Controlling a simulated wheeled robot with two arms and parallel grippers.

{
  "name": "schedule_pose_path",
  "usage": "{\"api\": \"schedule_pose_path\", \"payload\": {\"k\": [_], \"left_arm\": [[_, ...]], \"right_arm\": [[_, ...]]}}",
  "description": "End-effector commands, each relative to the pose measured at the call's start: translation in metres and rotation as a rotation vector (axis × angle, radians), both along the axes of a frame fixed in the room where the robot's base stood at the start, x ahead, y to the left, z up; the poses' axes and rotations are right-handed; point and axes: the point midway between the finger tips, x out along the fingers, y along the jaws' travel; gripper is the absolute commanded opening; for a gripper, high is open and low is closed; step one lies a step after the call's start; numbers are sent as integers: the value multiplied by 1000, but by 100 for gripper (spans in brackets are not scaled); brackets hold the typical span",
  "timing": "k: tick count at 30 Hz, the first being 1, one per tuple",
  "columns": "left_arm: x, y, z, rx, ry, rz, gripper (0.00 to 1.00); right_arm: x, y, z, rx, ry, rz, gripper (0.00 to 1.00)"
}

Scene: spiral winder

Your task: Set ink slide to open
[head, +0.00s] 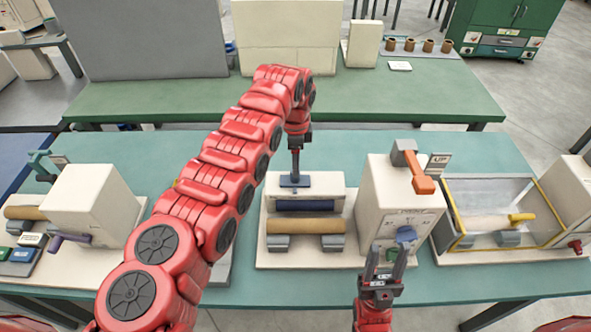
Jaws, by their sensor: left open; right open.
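The middle machine has a cream housing (332,192) with a dark roller and a tan roller (307,225) in front. A dark blue-grey slide piece (296,181) lies on top of it; it looks like the ink slide, but I see no readable label on it. My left gripper (295,170) points straight down at this piece, its fingertips at or just above it; contact is unclear. The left gripper is open, though its fingers look close together from here. My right gripper (385,256) is open, pointing up the picture in front of the cream box, just below its blue knob (405,235).
A yellow-edged clear tray (480,188) stands on the right. Another cream machine (88,203) stands left, partly behind my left arm. The teal table (120,150) is clear behind the machines.

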Motion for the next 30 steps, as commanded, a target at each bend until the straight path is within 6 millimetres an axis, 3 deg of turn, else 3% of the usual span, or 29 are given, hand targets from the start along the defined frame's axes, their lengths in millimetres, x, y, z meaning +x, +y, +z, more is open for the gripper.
{"api": "schedule_pose_path", "payload": {"k": [3, 9, 20, 30], "left_arm": [[-1, 0, -22, 2, 4, 1, 66], [0, 0, -48, 2, 1, 0, 66], [1, 1, -53, 2, -2, 1, 66], [1, 1, -53, 2, -2, 1, 8]], "right_arm": [[0, 0, 11, 0, 0, 0, 50], [0, 0, 8, 0, 0, 0, 50], [0, 0, 8, 0, 0, 0, 50], [0, 0, 8, 0, 0, 0, 50]]}}
